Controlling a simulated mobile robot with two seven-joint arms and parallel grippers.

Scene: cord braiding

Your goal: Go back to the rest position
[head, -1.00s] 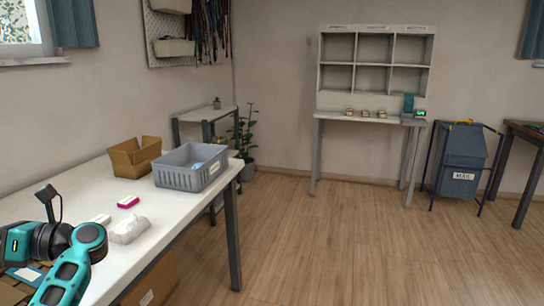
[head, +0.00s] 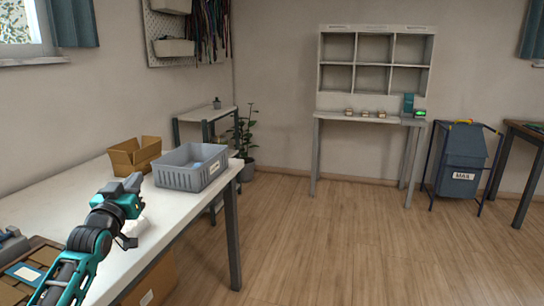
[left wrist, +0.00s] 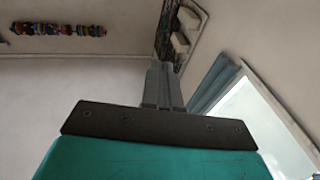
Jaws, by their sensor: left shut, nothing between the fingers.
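My left arm comes in from the lower left in the head view, over the white table (head: 185,228). My left gripper (head: 136,182) is raised above the table, short of the grey crate. In the left wrist view its fingers (left wrist: 158,75) are together with nothing between them. That view looks towards the upper wall and the window. My right gripper is not in view.
On the table stand a grey crate (head: 175,179) and an open cardboard box (head: 122,160). A wooden tray-like thing (head: 40,258) lies at lower left. A shelf desk (head: 375,117) and a blue mail bin (head: 463,155) stand beyond open wooden floor.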

